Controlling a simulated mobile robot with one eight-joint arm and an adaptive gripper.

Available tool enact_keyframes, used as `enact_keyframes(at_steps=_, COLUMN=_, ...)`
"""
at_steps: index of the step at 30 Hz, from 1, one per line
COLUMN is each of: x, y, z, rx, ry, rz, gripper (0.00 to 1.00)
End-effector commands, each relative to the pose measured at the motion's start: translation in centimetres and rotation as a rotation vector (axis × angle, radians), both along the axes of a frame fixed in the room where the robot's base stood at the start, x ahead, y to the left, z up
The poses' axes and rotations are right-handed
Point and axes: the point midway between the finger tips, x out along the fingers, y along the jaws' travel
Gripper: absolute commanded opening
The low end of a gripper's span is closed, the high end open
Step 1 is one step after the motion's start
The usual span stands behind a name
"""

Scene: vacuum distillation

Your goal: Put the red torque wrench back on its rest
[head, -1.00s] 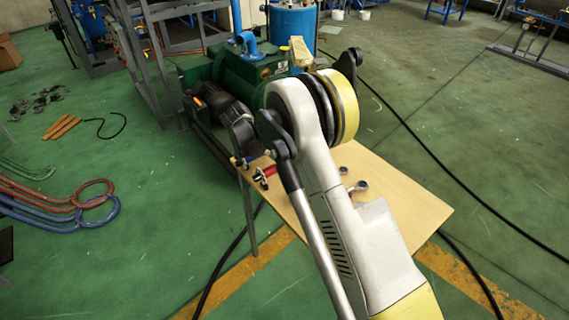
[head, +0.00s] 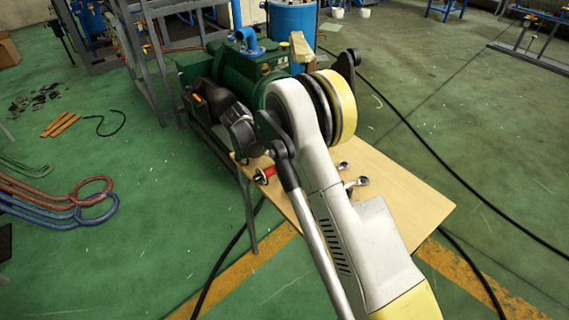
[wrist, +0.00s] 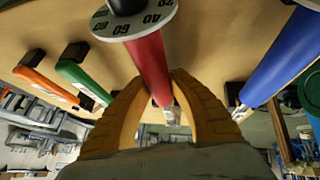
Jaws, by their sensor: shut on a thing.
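The red torque wrench (wrist: 150,60) is in the wrist view, with a white numbered dial and a black knob at its upper end. My gripper (wrist: 161,84) has its yellow fingers closed around the lower part of the red handle. The wrench's lower end shows beyond the fingers. In the head view my arm and wrist hide most of the grasp. A small red piece (head: 266,174) shows below my wrist at the table's left edge. I cannot make out the wrench's rest.
Orange (wrist: 46,84), green (wrist: 82,80) and blue (wrist: 278,62) handled tools flank the red one in dark holders. The light wooden table (head: 415,210) has bare room at its right. A green pump (head: 238,70) stands behind; black cables cross the floor.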

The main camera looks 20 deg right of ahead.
Motion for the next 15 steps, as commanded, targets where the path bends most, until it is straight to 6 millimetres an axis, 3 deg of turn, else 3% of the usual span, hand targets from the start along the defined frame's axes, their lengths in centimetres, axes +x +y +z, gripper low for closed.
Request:
enact_keyframes(at_steps=8, x=-0.03, y=0.0, z=-0.1, rx=0.001, ry=0.001, rz=-0.001, gripper=0.0)
enact_keyframes(at_steps=9, x=-0.04, y=0.0, z=-0.11, rx=0.001, ry=0.001, rz=-0.001, gripper=0.31)
enact_keyframes(at_steps=11, x=-0.04, y=0.0, z=-0.11, rx=0.001, ry=0.001, rz=-0.001, gripper=0.47)
enact_keyframes(at_steps=15, x=-0.03, y=0.0, z=-0.11, rx=0.002, ry=0.001, rz=0.0, gripper=0.47)
